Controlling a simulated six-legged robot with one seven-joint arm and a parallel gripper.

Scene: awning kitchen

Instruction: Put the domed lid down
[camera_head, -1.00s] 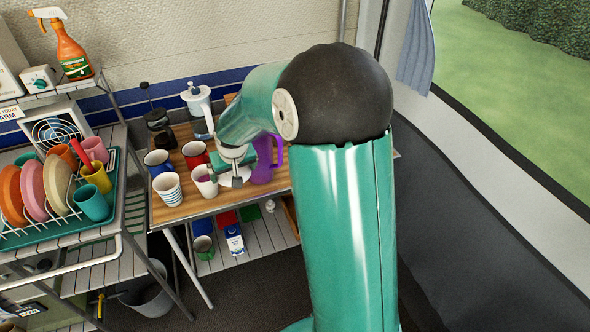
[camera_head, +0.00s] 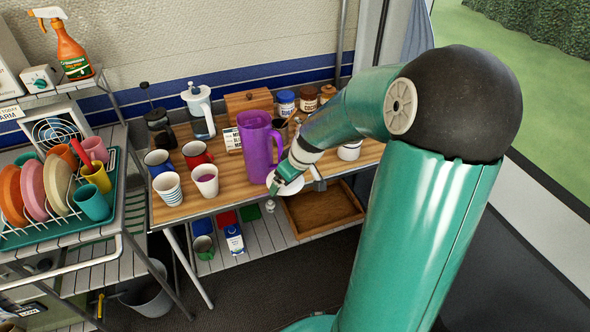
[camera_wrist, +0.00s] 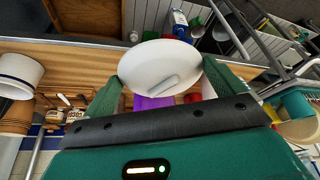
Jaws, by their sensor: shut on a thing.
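The domed lid (camera_wrist: 155,52) is a white round piece with a small bar-shaped grip on it. In the wrist view it sits between the two green fingers of my gripper (camera_wrist: 162,82), which is shut on it. In the head view my gripper (camera_head: 283,175) is near the front edge of the wooden table (camera_head: 226,196), just right of the purple pitcher (camera_head: 257,150). The lid (camera_head: 290,187) shows there as a white edge, partly hidden by my gripper. I cannot tell its exact height over the table.
Cups, including a striped one (camera_head: 168,188) and a white one (camera_head: 205,180), stand left of the pitcher. Jars (camera_head: 286,102) and a wooden box (camera_head: 248,101) stand behind. A white pot (camera_head: 349,150) is at the right. A wooden tray (camera_head: 322,210) lies on the shelf below.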

